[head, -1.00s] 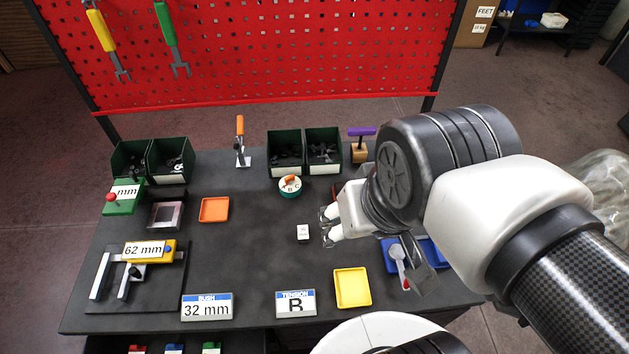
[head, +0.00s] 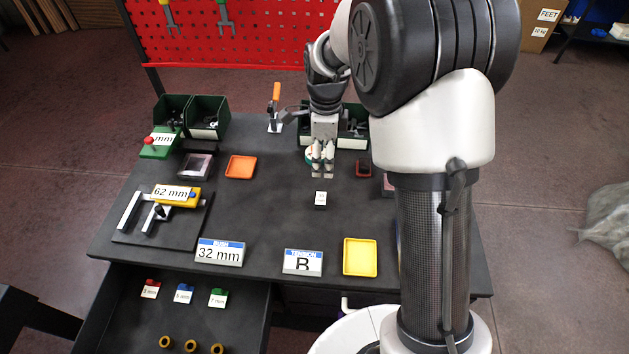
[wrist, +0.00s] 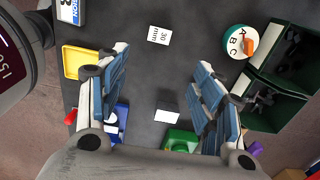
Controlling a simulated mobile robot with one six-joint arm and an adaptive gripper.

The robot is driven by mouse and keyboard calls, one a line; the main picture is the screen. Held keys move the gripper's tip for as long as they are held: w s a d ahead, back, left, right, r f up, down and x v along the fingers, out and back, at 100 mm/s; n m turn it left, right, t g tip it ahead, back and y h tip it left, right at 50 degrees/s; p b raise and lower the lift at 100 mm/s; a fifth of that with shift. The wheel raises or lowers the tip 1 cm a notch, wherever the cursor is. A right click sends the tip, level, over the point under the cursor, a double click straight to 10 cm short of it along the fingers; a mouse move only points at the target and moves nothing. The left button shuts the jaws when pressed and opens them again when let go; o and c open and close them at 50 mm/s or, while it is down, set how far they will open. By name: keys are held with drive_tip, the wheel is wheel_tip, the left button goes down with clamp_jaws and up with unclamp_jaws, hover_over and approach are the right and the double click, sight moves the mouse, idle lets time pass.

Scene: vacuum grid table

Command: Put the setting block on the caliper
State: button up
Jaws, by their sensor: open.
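The setting block appears to be the small white block (head: 320,199) on the dark table, in front of my gripper; in the wrist view its top (wrist: 160,35) reads 30 mm. The caliper (head: 134,211) lies on a dark plate at the table's left, with pale jaws and a yellow display reading 62 mm. My gripper (head: 322,173) points down over the middle of the table, behind the white block and apart from it. In the wrist view my gripper (wrist: 163,62) has its fingers wide apart with nothing held; the block lies beyond the fingertips.
An orange tray (head: 241,167), a yellow tray (head: 360,257) and the signs 32 mm (head: 219,252) and B (head: 302,262) lie around. Green bins (head: 190,117) and an orange-handled clamp (head: 276,107) stand behind. An open drawer (head: 240,322) holds coloured tagged pieces. The table between block and caliper is clear.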

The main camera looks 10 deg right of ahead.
drive_tip(key=b, duration=0.3)
hover_over(321, 198)
wheel_tip(321, 198, down, 12)
drive_tip(key=shift+d+f, duration=0.15)
drive_tip(key=shift+f, duration=0.1)
wheel_tip(321, 198, down, 5)
drive_tip(key=shift+f+b, duration=0.15)
drive_tip(key=shift+b, duration=0.9)
drive_tip(key=shift+c, duration=0.5)
drive_tip(key=c, duration=1.3)
